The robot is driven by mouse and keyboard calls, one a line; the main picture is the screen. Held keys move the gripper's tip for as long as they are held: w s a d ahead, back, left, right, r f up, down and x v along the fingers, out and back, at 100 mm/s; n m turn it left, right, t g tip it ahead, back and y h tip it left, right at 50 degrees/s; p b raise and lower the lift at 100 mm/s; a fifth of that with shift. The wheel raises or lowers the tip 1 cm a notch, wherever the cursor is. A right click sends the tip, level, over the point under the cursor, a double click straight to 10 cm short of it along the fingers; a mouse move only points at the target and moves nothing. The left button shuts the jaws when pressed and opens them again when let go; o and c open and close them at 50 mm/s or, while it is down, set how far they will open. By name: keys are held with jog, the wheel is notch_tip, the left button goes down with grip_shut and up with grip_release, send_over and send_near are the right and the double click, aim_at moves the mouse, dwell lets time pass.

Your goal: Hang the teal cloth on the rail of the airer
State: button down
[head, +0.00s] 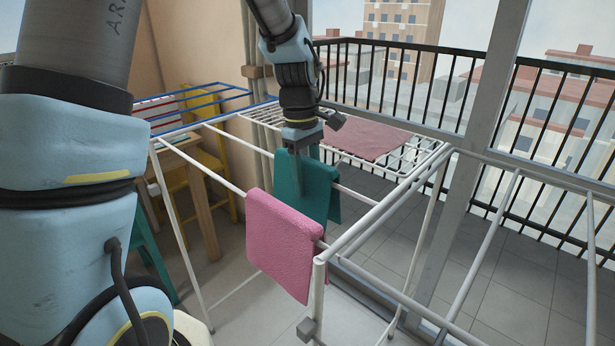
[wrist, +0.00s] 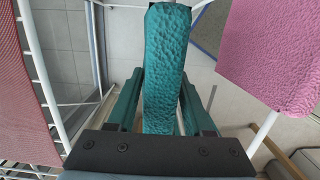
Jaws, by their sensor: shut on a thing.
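The teal cloth (head: 316,191) hangs folded at a white rail (head: 354,194) of the airer (head: 442,162), left of centre on the frame. Its top edge is at or slightly above the rail, and a second layer shows at its right side. I cannot tell whether the fold rests on the rail. My gripper (head: 299,168) points down at the cloth's top and is shut on it. In the wrist view the cloth (wrist: 164,68) runs up the middle from between the fingers, and they partly hide it.
A pink cloth (head: 281,245) hangs over the nearer rail, close to the teal one; it also shows in the wrist view (wrist: 272,52). A dusty red cloth (head: 366,140) lies on the rack behind. A wooden table (head: 192,172) and yellow chair (head: 213,160) stand left.

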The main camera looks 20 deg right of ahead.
jog(key=shift+c, duration=1.1)
grip_release()
